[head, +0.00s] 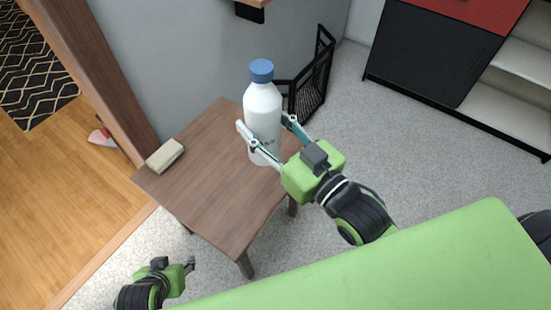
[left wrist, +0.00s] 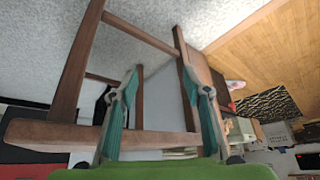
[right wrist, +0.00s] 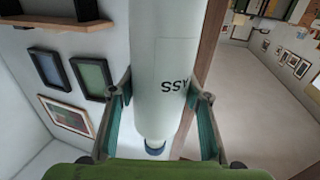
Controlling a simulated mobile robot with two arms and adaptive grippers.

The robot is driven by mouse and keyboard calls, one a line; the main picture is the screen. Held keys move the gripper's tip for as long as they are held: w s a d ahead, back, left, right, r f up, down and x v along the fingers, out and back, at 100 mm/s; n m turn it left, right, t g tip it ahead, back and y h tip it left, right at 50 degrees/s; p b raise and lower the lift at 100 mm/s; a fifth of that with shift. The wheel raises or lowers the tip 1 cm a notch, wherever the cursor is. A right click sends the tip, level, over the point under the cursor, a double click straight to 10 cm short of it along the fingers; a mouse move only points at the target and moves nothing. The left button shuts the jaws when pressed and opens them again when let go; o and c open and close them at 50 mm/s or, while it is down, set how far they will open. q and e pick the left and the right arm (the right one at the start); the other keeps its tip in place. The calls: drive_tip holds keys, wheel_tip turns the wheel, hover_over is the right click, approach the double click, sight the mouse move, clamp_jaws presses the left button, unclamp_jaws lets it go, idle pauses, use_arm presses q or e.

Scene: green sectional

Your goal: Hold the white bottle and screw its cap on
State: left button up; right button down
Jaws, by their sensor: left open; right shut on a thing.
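The white bottle (head: 262,103) stands upright over the back right of the small wooden table (head: 215,190); I cannot tell whether its base touches the top. A blue cap (head: 261,70) sits on its neck; whether it is tight cannot be told. My right gripper (head: 263,122) is shut on the bottle's body, a finger on each side. The right wrist view shows the bottle (right wrist: 165,60) between the fingers, with the cap (right wrist: 155,151) low in the picture. My left gripper (head: 191,264) is open and empty, low beside the table's front left. The left wrist view shows its parted fingers (left wrist: 167,88).
A pale block (head: 165,155) lies at the table's left corner. A wall rises behind the table, with a wooden post (head: 100,70) at left. A black mesh rack (head: 312,80) stands behind the bottle. The table's middle and front are clear.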

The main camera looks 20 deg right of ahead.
drive_tip(key=shift+m+t+h, duration=0.3)
drive_tip(key=shift+m+h, duration=0.3)
drive_tip(key=shift+h, duration=0.3)
drive_tip(key=d+f+b, duration=0.1)
drive_tip(key=f+b, duration=0.2)
drive_tip(key=d+f+b, duration=0.1)
drive_tip(key=f, duration=0.1)
drive_tip(key=shift+d, duration=0.3)
drive_tip(key=shift+d+f+b, duration=0.1)
drive_tip(key=shift+d+b, duration=0.05)
drive_tip(key=shift+b, duration=0.15)
use_arm(q)
wheel_tip(320, 180, up, 8)
drive_tip(key=t, duration=0.1)
drive_tip(key=shift+r+t, duration=0.15)
drive_tip(key=shift+t, duration=0.15)
